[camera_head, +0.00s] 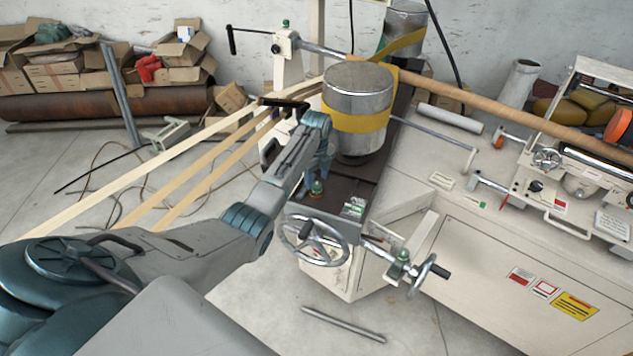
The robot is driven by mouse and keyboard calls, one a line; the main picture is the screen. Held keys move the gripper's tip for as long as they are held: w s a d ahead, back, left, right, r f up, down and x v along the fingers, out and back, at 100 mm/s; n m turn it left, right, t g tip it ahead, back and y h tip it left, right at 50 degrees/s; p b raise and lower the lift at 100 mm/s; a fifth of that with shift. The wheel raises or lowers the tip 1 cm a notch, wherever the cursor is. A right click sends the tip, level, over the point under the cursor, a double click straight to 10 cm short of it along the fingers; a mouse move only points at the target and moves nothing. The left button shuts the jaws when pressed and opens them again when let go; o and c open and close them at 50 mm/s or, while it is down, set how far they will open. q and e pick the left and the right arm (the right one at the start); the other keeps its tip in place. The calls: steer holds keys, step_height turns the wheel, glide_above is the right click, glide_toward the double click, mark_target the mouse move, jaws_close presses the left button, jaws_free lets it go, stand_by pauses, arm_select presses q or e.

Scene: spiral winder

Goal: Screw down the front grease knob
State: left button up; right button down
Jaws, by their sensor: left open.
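My left gripper (316,181) points down at the front end of the winder's dark slide. Its fingers are open and stand close around a small green-topped grease knob (317,188). I cannot tell whether they touch it. Another green-topped knob (404,256) sits lower right on the handwheel shaft bracket, and a third (285,23) tops the far white post. My right gripper is not in view.
A spoked handwheel (315,241) is just below the left gripper, with a smaller crank wheel (421,275) to its right. A metal drum (358,92) with a yellow belt stands behind the wrist. Pale strips (170,160) run behind the arm. A rod (343,324) lies on the floor.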

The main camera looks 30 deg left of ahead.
mark_target(316, 184)
arm_select(q)
step_height(316, 184, up, 9)
steer(key=b, duration=0.2)
steer(key=shift+b, duration=0.4)
steer(key=shift+f, duration=0.1)
